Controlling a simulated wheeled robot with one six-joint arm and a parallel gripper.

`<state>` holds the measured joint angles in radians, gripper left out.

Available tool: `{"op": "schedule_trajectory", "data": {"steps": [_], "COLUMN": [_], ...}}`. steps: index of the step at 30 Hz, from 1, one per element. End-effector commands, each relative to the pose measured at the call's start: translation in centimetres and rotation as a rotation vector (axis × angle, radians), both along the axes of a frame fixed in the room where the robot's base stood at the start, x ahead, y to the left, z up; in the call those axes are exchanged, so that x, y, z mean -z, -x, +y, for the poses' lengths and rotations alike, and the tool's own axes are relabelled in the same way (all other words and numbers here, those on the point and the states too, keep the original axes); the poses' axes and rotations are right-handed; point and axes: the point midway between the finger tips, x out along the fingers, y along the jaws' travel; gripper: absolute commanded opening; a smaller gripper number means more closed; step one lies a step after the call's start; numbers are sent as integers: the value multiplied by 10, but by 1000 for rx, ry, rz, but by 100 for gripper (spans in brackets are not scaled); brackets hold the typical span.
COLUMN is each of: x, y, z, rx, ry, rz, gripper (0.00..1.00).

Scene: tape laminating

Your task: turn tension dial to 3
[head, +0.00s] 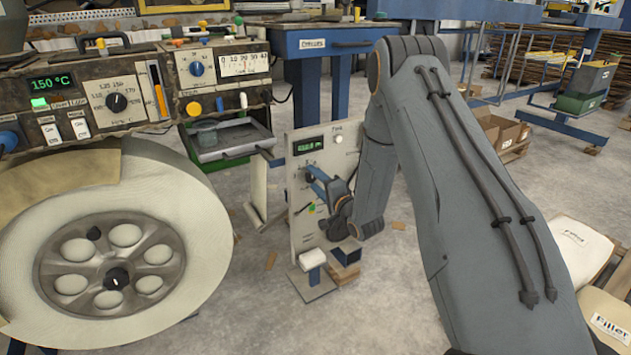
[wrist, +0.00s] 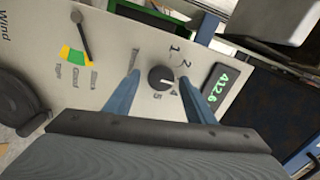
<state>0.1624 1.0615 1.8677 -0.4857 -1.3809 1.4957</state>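The tension dial (wrist: 160,78) is a small black round knob on a light panel (wrist: 110,50). The numerals 1, 2, 4 and 5 show around it in the wrist view. I cannot see a 3; my right finger crosses that side. The pale mark on the knob is too small to read surely. My gripper (wrist: 160,70) is open, its two blue fingers on either side of the dial with visible gaps. In the head view my gripper (head: 318,185) is at the upright panel (head: 340,165) and largely covers the dial.
The panel has a green digital readout (wrist: 221,87), a yellow-green gauge (wrist: 75,57) with a black pointer (wrist: 80,35), and a dark round knob (wrist: 18,103). A large tape roll (head: 200,235) and control box (head: 110,95) stand left. Open floor (head: 400,270) lies right of the panel.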

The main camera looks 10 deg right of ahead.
Motion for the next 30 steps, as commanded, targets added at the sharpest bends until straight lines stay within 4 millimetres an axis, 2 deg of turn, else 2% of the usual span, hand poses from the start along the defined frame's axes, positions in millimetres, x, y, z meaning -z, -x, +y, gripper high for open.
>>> {"op": "schedule_trajectory", "data": {"steps": [8,11,21,25,30], "x": [-1,-1,0,0,0], "y": [3,12,62,72,74], "z": [-1,-4,-21,-24,-24], "rx": [0,0,1,1,0], "ry": [0,0,0,0,0], "rz": [-1,1,1,0,-1], "gripper": [50,50,50,50,50]}}
